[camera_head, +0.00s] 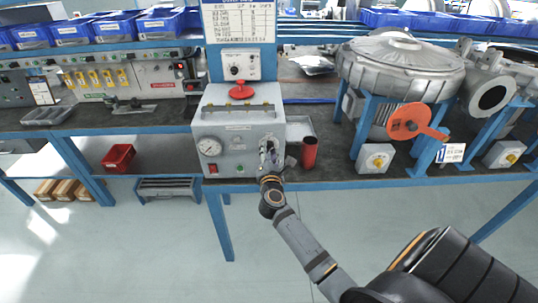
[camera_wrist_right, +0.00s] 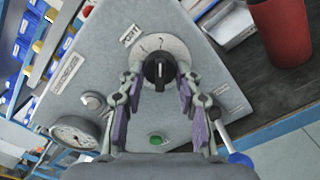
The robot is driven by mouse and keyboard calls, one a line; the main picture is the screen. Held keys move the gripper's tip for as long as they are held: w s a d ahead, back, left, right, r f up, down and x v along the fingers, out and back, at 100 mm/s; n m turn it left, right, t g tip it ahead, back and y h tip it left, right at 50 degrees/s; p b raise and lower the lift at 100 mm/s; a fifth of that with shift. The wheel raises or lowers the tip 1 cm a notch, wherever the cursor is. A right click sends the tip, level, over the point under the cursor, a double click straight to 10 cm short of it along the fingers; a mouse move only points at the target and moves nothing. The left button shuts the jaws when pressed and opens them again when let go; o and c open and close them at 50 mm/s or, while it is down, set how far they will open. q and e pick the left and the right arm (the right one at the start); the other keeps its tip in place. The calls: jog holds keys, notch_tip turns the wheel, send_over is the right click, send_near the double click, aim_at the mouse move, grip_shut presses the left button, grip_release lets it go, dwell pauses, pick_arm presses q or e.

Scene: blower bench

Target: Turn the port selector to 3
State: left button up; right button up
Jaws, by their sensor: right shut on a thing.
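In the head view my right gripper (camera_head: 268,152) reaches the box's front and hides the knob. My left gripper is not in view.
The box also carries a gauge (camera_head: 210,147), a green button (camera_wrist_right: 157,140) and a red knob (camera_head: 241,91) on top. A red cup (camera_head: 309,152) stands close to its right. A blower (camera_head: 403,68) with an orange disc (camera_head: 407,122) is farther right.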

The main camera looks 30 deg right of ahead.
dwell(0.3)
jog(key=o, duration=1.1)
jog(key=shift+o, duration=0.2)
jog(key=v, duration=1.2)
jog(key=shift+a, duration=0.1)
